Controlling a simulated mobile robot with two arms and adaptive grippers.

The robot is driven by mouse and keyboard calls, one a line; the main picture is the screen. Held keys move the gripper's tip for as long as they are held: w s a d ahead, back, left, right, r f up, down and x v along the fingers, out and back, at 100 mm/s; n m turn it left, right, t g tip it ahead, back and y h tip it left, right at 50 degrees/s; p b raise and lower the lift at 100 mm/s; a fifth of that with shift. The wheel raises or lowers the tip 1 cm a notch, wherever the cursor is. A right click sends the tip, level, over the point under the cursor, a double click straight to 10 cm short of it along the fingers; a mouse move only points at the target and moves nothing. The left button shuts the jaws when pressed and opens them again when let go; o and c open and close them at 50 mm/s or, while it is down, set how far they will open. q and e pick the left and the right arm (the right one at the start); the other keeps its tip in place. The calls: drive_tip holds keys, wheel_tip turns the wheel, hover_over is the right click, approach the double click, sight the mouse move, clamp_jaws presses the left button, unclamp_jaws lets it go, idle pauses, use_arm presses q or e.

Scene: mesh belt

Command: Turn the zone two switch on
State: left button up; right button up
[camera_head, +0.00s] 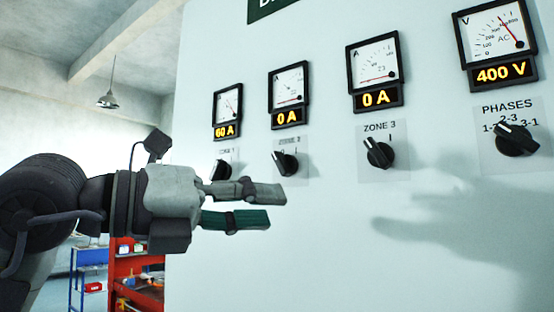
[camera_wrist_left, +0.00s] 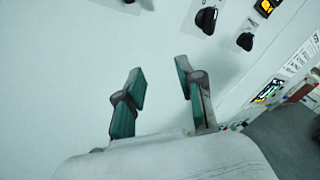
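The zone two switch (camera_head: 286,163) is a black rotary knob on a pale plate on the panel, second from the left in the head view. Its pointer leans to the upper left, and the display above it (camera_head: 288,118) reads 0 A. My left gripper (camera_head: 270,206) is open and empty, its two green-grey fingers apart just below that switch. The wrist view shows the open fingers (camera_wrist_left: 161,82) with bare panel between them. Black knobs (camera_wrist_left: 207,19) stand beyond the fingertips there; I cannot tell which is zone two. My right gripper is not in view.
The zone one switch (camera_head: 222,170), partly hidden behind my gripper, sits to the left, its display reading 60 A. The zone three switch (camera_head: 380,153) and the phases switch (camera_head: 515,141) are to the right. The panel (camera_head: 320,265) below is bare. A red shelf (camera_head: 130,275) stands behind.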

sight(277, 162)
use_arm(q)
drive_tip(key=s+a+r+n+t+y, duration=0.3)
drive_tip(key=a+r+t+y, duration=0.2)
drive_tip(key=a+r+t, duration=0.15)
drive_tip(key=shift+g, duration=0.45)
drive_tip(key=p+x, duration=0.2)
drive_tip(key=x, duration=0.2)
drive_tip(key=p+x, duration=0.3)
drive_tip(key=x, duration=0.2)
drive_tip(key=p+x, duration=0.2)
drive_tip(key=x, duration=0.2)
drive_tip(key=shift+d+r+p, duration=0.25)
drive_tip(key=shift+r+p, duration=0.05)
drive_tip(key=shift+w+d+f, duration=0.2)
drive_tip(key=shift+w+d, duration=0.1)
drive_tip(key=shift+w, duration=0.2)
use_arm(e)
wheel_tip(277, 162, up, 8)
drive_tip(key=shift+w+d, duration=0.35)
use_arm(q)
clamp_jaws()
